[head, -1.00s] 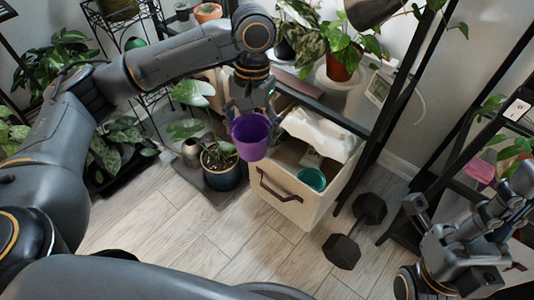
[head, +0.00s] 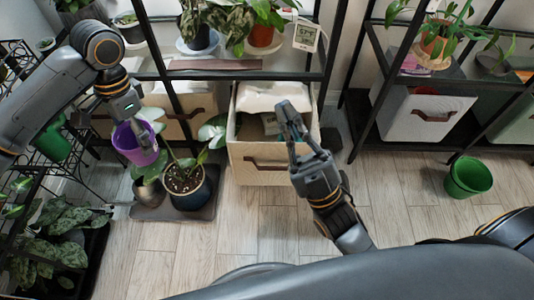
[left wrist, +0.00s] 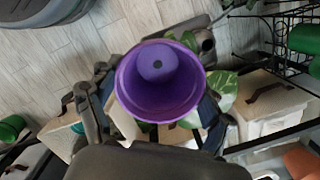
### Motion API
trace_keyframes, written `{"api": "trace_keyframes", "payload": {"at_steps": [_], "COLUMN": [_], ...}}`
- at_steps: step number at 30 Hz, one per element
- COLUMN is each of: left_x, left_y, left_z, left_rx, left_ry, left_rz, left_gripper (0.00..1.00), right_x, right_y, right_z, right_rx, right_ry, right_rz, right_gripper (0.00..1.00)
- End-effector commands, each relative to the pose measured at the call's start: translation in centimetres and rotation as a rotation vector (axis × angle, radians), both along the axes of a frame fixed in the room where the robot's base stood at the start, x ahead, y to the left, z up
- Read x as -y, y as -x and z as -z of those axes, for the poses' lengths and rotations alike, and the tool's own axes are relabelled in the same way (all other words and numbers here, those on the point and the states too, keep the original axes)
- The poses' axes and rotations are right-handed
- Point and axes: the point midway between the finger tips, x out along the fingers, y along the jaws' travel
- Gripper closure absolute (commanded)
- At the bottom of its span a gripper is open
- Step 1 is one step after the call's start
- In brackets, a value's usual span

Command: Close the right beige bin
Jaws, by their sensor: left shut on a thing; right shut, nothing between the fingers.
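The right beige bin (head: 248,172) is pulled out from under the shelf unit in the head view, its top open with white and brownish contents inside. Its dark handle (head: 266,162) is on the front face. My right gripper (head: 287,108) is shut and empty, over the right part of the bin and hiding some of it; I cannot tell whether it touches. The left beige bin (head: 202,124) sits under the shelf. My left gripper (head: 128,124) is shut on a purple pot (head: 139,150), left of the open bin. The purple pot (left wrist: 160,85) also fills the middle of the left wrist view.
A black dumbbell (head: 331,139) is partly hidden behind my right gripper. A green pot (head: 468,177) stands far right. The floor before the bin is clear.

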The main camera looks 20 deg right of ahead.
Motion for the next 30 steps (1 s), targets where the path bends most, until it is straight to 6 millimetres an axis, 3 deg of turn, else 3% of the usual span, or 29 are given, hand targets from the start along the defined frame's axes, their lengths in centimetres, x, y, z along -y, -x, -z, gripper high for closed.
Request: {"api": "trace_keyframes", "payload": {"at_steps": [1, 9, 18, 24, 30], "left_x": [0.3, 0.6, 0.6, 0.7, 0.7], "left_y": [-0.7, -4.0, -6.9, -7.7, -8.0], "left_z": [0.3, 2.4, 4.6, 5.4, 5.9], "left_rx": [-0.001, 0.001, 0.003, 0.005, 0.005], "left_ry": [0.001, 0.002, 0.003, 0.003, 0.001], "left_rz": [0.119, 0.791, 1.468, 1.713, 1.777], "left_gripper": [0.53, 0.53, 0.53, 0.53, 0.53], "right_x": [-0.1, 0.3, 3.2, 4.7, 4.7], "right_y": [-0.7, -2.5, -1.4, -0.4, -0.9], "right_z": [2.1, 13.6, 25.4, 29.3, 30.3], "right_rx": [-0.04, -0.192, -0.285, -0.3, -0.298], "right_ry": [0.073, 0.487, 0.949, 1.117, 1.156], "right_rz": [0.042, 0.244, 0.372, 0.399, 0.405], "right_gripper": [1.0, 1.0, 1.0, 1.0, 1.0]}}
